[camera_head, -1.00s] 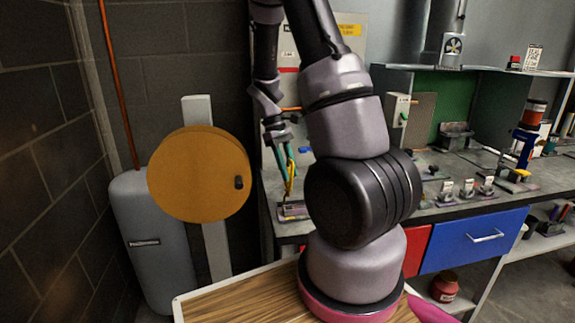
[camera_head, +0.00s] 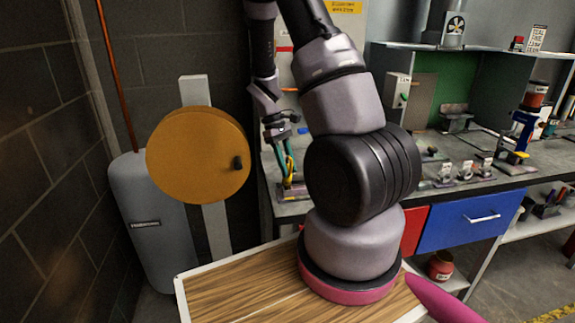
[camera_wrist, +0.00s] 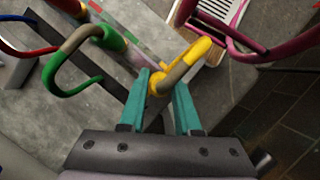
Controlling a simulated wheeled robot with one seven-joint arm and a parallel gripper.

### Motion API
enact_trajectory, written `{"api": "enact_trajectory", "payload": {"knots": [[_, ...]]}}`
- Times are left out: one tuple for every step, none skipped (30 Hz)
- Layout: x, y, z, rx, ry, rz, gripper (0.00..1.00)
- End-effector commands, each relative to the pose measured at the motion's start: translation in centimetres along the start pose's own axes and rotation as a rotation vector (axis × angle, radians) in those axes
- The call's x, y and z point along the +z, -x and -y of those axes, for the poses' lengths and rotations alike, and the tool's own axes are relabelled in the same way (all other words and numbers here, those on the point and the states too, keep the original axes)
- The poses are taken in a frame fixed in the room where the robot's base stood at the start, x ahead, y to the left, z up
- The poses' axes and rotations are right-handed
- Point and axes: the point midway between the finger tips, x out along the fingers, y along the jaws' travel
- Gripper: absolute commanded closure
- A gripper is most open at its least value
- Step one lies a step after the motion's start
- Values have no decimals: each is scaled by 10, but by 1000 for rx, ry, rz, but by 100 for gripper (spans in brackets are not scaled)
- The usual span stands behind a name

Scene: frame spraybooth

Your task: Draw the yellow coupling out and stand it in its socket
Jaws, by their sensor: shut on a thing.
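The yellow coupling (camera_wrist: 201,50) is a bent, hook-like tube with a tan-grey band, seen in the wrist view. My gripper (camera_wrist: 160,82) has two teal fingers, and they are shut on the lower, ring-like end of the coupling.
A green hooked tube (camera_wrist: 72,68) curves close to the left of my fingers; a magenta loop (camera_wrist: 262,50) is at upper right. On the bench (camera_head: 440,207), several small grey stands (camera_head: 466,172) are to the right. A round orange-brown disc (camera_head: 195,155) stands left of the bench.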

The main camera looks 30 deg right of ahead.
Motion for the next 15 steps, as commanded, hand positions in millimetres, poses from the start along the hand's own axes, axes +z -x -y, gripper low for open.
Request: {"api": "enact_trajectory", "payload": {"knots": [[0, 0, 0, 0, 0, 0, 100], [0, 0, 0, 0, 0, 0, 100], [0, 0, 0, 0, 0, 0, 100], [0, 0, 0, 0, 0, 0, 100], [0, 0, 0, 0, 0, 0, 100], [0, 0, 0, 0, 0, 0, 100], [0, 0, 0, 0, 0, 0, 100], [0, 0, 0, 0, 0, 0, 100], [0, -1, 0, 0, 0, 0, 100], [0, -1, 0, 0, 0, 0, 100], [0, -1, 0, 0, 0, 0, 100], [-1, -2, 0, 0, 0, 1, 100], [-1, -3, 0, 0, 0, 1, 100], [-1, -3, 0, 0, 0, 1, 100], [-2, -4, 0, 0, -1, 1, 100]]}}
